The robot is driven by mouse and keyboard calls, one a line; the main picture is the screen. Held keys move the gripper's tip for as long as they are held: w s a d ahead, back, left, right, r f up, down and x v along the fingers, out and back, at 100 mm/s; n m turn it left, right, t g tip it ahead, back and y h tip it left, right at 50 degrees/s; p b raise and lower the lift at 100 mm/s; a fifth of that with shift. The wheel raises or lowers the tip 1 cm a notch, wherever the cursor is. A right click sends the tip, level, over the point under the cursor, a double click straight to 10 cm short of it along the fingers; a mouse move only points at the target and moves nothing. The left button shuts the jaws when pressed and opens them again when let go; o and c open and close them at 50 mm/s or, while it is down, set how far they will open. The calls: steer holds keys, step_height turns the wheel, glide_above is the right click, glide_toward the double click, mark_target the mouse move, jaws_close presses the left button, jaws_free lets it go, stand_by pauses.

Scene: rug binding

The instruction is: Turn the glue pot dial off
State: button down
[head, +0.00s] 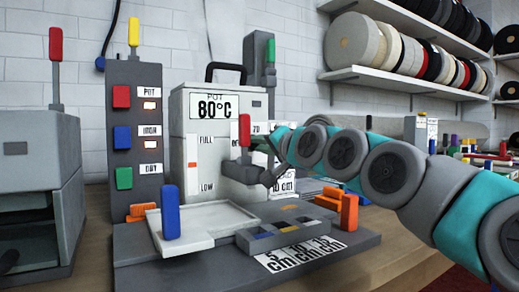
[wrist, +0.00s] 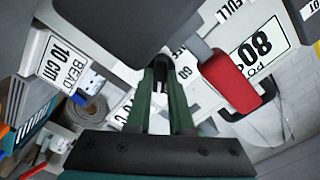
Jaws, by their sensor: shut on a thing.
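The glue pot (head: 200,108) is a pale box with a black handle, an "80°C" display and a FULL–LOW level strip. It stands behind the grey work base. Its grey dial (head: 243,170) is low on the front right, with a red upright handle (head: 244,131) beside it; the red handle shows in the wrist view (wrist: 231,82). My gripper (wrist: 162,65) has dark green fingers close together at the dial's grey part, shut on it. The fingertips and the gripped part are mostly hidden. Number labels show behind the fingers.
A switch panel (head: 137,125) with red, blue and green switches stands left of the pot. A pale tray (head: 215,219) with a blue handle (head: 170,212) and orange blocks (head: 349,212) lie in front. A grey machine (head: 40,160) stands far left. Shelves of rolls hang at right.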

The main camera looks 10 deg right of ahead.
steer(key=n+p, duration=0.6)
steer(key=n, duration=2.2)
steer(key=shift+r, duration=0.1)
steer(key=shift+n, duration=0.4)
steer(key=c, duration=0.8)
jaws_free()
steer(key=v, duration=0.8)
steer(key=shift+b, duration=0.4)
